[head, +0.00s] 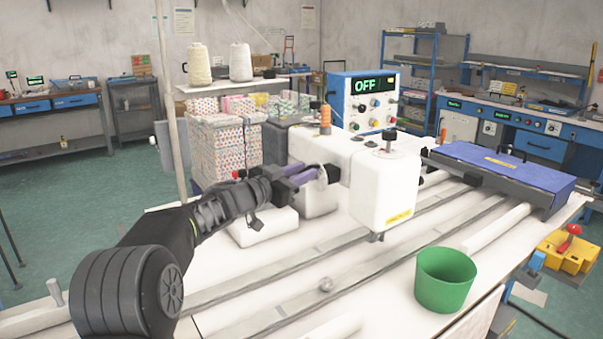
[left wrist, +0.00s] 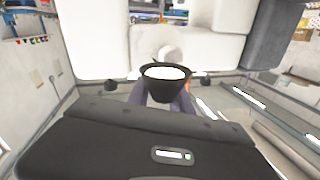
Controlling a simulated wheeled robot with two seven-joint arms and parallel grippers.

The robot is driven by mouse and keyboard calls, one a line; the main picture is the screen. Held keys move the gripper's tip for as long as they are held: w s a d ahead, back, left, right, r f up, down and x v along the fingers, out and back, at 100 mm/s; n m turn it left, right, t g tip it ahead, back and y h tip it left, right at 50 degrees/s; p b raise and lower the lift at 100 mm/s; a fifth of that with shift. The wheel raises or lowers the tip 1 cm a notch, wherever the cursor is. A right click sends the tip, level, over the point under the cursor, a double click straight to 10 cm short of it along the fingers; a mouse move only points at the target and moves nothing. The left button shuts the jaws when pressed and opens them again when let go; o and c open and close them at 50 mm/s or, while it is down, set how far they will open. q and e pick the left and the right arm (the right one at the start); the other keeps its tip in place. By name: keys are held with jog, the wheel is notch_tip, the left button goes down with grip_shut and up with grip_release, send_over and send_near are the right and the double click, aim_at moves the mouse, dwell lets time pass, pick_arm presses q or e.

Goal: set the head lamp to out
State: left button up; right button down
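The white sewing machine head (head: 383,190) stands on the long table. In the left wrist view a small black cup-shaped shade with a bright white face (left wrist: 166,72) sits in front of the white machine body; it looks like the head lamp. My left gripper (head: 322,176) reaches to the machine's side, its purple fingers close to a small white round part there. In the left wrist view the purple fingers show on either side below the shade, which hides their tips. I cannot tell whether they grip it. My right gripper is not in view.
A blue-and-white control box (head: 362,103) with a display reading OFF stands behind the machine. A green cup (head: 445,280) stands at the table's front right. An orange thread spool (head: 325,119) sits on the machine. Rails run along the table (head: 240,262).

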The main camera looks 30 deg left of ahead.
pick_arm(q)
grip_shut()
dwell(1.1)
